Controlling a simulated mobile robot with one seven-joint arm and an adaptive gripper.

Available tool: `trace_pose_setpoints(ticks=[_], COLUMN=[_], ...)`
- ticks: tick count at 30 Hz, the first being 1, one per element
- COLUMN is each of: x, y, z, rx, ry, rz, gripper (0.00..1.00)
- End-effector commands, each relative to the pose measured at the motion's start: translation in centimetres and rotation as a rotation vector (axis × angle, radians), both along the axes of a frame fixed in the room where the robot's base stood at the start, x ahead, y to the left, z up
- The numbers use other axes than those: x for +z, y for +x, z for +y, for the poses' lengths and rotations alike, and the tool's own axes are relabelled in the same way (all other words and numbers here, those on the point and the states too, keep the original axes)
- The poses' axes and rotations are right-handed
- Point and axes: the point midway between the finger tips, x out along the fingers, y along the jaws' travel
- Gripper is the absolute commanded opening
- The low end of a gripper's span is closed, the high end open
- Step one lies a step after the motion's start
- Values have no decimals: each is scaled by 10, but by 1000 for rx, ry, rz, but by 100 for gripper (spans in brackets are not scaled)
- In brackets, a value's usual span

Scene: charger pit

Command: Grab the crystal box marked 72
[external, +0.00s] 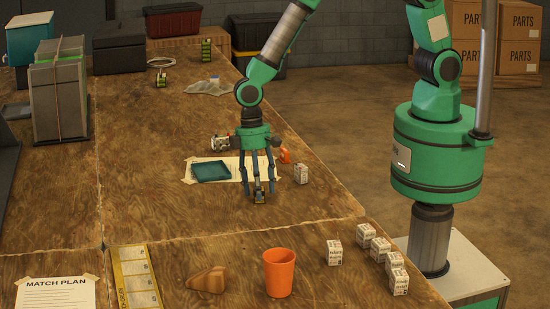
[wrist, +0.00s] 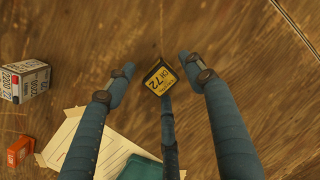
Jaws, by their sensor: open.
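The crystal box marked 72 (wrist: 160,77) is small and dark with a yellow label reading CH 72. In the wrist view it lies on the wooden table between the fingertips of my gripper (wrist: 155,66). The two side fingers are spread apart, with gaps to the box on both sides. The third finger comes up from below in the picture and its tip is close to the box; I cannot tell whether it touches. In the external view my gripper (external: 258,194) points straight down, fingers at table height, around the box (external: 259,198), which they partly hide.
A teal tray (external: 211,171) and a paper sheet (external: 236,168) lie beside my gripper. A white box (external: 301,173) and an orange box (wrist: 20,150) stand close by. An orange cup (external: 279,272) and several white boxes (external: 366,235) are nearer the camera. The table left of the tray is clear.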

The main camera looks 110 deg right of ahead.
Motion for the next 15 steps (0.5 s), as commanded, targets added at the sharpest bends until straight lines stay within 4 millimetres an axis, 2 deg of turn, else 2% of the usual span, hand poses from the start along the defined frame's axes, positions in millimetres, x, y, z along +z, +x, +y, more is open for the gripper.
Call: trace_pose_setpoints(ticks=[13,15], x=[1,1], y=[0,0], z=[0,0], rx=[0,0], ry=[0,0], rz=[0,0], gripper=[53,41])
